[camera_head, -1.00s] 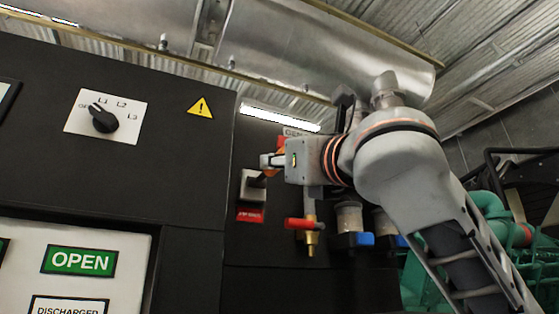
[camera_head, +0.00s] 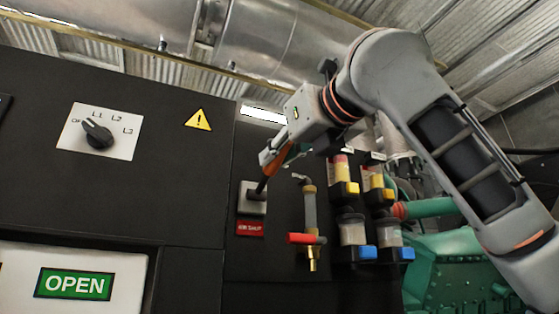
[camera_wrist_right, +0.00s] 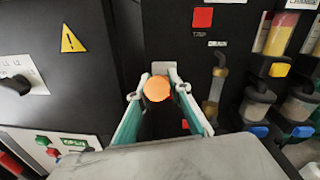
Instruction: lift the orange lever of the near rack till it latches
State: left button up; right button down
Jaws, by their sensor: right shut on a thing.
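The orange lever (camera_head: 284,153) sticks out from a pale plate (camera_head: 251,199) on the black panel, on a dark shaft that slants up and to the right. A red label (camera_head: 250,228) is just below the plate. My right gripper (camera_head: 272,157) is shut on the lever's orange grip. In the right wrist view the round orange end of the lever (camera_wrist_right: 157,88) sits between the two fingers of the gripper (camera_wrist_right: 162,90). The fingers hide part of the plate and shaft. I cannot tell whether the lever is latched. My left gripper is not in view.
A red-handled valve (camera_head: 300,238) under a clear tube is right of the plate. Several filter bowls with yellow and blue parts (camera_head: 352,234) are further right. A rotary switch (camera_head: 98,134) and a green OPEN sign (camera_head: 74,284) are on the left.

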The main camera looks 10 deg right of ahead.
jog(key=shift+w+a+r+g+h, duration=0.1)
jog(key=shift+w+r+g+h, duration=0.15)
jog(key=shift+r+g, duration=0.35)
jog(key=shift+w+a+r+g+h, duration=0.1)
jog(key=shift+w+r+g+h, duration=0.15)
jog(key=shift+r+g, duration=0.35)
jog(key=shift+r, duration=0.15)
jog(key=c, duration=1.8)
grip_release()
jog(key=shift+w, duration=0.1)
jog(key=shift+c, duration=0.2)
jog(key=v, duration=1.2)
